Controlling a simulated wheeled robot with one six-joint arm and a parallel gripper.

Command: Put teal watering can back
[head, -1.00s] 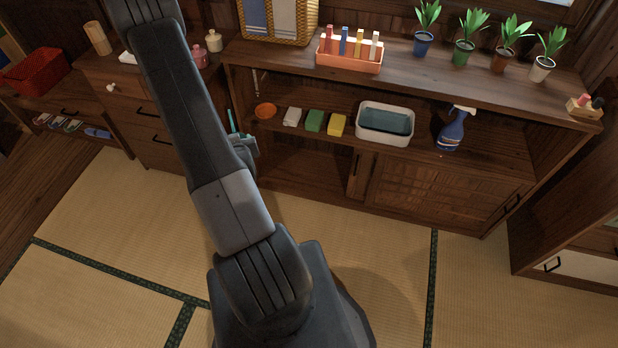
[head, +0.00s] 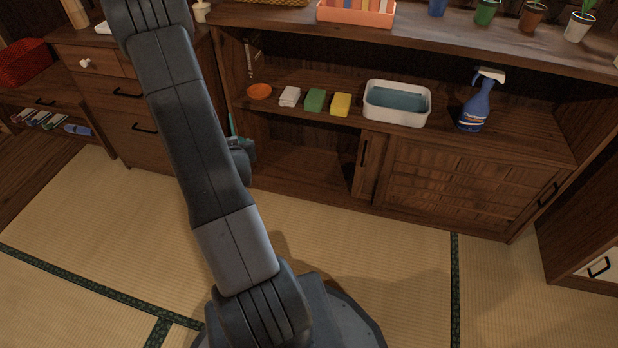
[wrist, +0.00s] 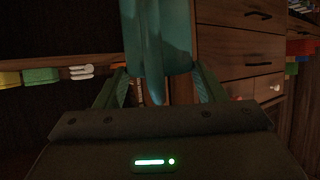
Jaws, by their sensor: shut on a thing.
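The teal watering can (wrist: 160,45) fills the upper middle of the wrist view, its handle between my fingers. My gripper (wrist: 163,88) is shut on it. In the head view my gripper (head: 243,150) is partly hidden behind my arm, in front of the left end of the shelf unit. Only a thin teal part of the can (head: 233,126) shows there; the rest is hidden.
The wooden shelf unit (head: 270,210) has an open lower-left compartment (head: 300,150) that looks empty, beside a sliding door (head: 450,185). Its middle shelf holds an orange bowl (head: 259,92), sponges (head: 315,100), a basin (head: 397,103) and a spray bottle (head: 478,100). Drawers (head: 120,110) stand left.

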